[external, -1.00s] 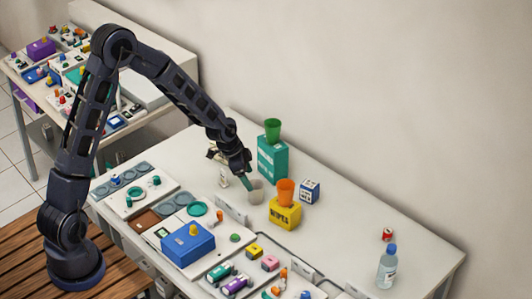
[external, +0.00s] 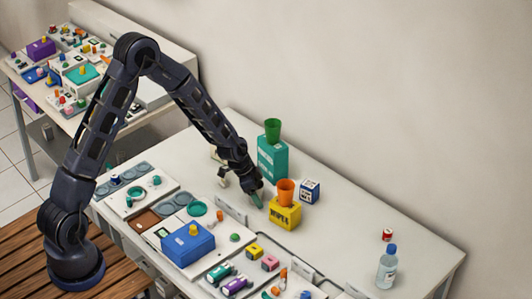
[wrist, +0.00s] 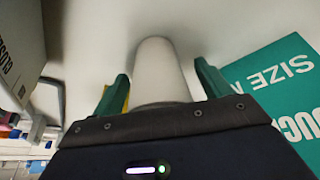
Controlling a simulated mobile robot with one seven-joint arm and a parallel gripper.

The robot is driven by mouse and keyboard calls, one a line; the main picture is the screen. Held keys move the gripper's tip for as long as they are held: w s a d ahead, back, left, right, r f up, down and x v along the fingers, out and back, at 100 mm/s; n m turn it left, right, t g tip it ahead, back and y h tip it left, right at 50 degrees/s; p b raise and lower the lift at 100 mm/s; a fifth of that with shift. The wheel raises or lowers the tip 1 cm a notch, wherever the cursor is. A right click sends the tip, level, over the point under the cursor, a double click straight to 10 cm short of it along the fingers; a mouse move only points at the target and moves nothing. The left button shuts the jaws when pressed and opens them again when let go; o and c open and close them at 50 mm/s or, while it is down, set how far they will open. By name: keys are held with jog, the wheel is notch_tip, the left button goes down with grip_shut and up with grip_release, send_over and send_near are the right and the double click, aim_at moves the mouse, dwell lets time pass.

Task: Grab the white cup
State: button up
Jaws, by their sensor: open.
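The white cup (wrist: 160,72) stands between the two green fingers of my gripper (wrist: 160,88) in the wrist view. The fingers are open, one on each side of the cup, with a small gap visible. In the external view my gripper (external: 256,198) is low over the table beside the yellow wipes box, and it hides most or all of the cup there.
A teal box (external: 272,160) with a green cup (external: 272,130) on it stands behind my gripper. A yellow wipes box (external: 285,214) with an orange cup (external: 286,190) is close on the right. Trays and a blue box (external: 187,245) lie in front.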

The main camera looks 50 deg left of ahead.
jog(key=shift+c, duration=0.5)
jog(key=c, duration=0.9)
jog(key=shift+c, duration=0.2)
